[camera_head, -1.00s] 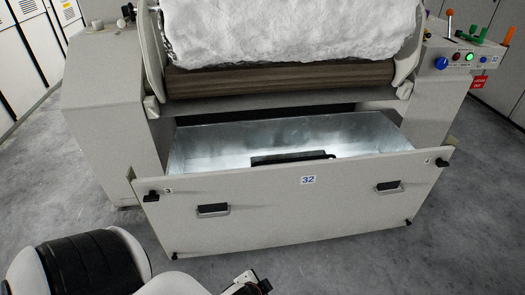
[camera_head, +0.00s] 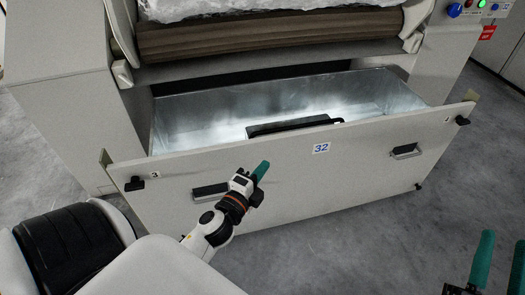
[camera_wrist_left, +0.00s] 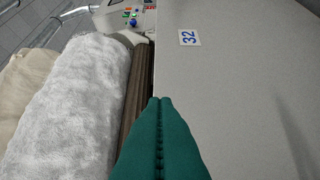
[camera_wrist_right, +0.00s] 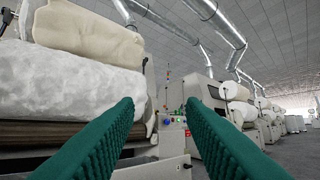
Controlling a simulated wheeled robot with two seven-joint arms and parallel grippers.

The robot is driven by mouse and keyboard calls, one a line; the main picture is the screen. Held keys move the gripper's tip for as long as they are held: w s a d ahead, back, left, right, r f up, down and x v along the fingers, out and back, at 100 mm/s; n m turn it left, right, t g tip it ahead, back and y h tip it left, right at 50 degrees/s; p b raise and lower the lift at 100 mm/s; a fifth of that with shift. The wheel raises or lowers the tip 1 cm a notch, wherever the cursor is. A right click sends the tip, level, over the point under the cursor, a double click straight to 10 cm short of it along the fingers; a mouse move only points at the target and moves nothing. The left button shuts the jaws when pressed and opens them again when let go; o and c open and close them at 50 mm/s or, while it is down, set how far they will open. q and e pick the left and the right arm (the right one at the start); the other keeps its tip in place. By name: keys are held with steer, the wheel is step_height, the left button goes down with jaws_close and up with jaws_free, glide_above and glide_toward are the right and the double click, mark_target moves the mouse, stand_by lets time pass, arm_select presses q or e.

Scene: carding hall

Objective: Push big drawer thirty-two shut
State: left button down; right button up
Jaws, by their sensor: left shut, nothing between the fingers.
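The big drawer (camera_head: 300,180) labelled 32 (camera_head: 321,147) stands pulled out of the machine, its metal inside showing behind the front panel. The front has two dark handles, one at left (camera_head: 210,191) and one at right (camera_head: 405,151). My left gripper (camera_head: 262,170) is shut and empty, in front of the panel just right of the left handle; whether it touches the panel I cannot tell. In the left wrist view its green fingers (camera_wrist_left: 161,135) lie together before the pale panel (camera_wrist_left: 235,90). My right gripper (camera_head: 498,265) is open and empty at the lower right, away from the drawer.
A dark brown roller (camera_head: 270,35) and white fibre (camera_head: 240,8) sit above the drawer. A control panel with a green lit button (camera_head: 481,3) is at the upper right. Dark latches (camera_head: 134,184) sit at the panel's corners. Grey floor (camera_head: 380,235) in front is clear.

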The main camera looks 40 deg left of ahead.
mark_target(270, 143)
arm_select(q)
steer(key=w+a, duration=0.1)
steer(key=w, duration=0.2)
steer(key=w+a, duration=0.1)
steer(key=shift+w+a+b, duration=0.35)
steer(key=shift+w+b, duration=0.05)
steer(key=shift+w+a, duration=0.3)
steer(key=shift+a, duration=0.15)
arm_select(e)
steer(key=shift+s+r+t+y, duration=0.3)
steer(key=shift+s+r+t, duration=0.65)
steer(key=shift+r+t, duration=0.3)
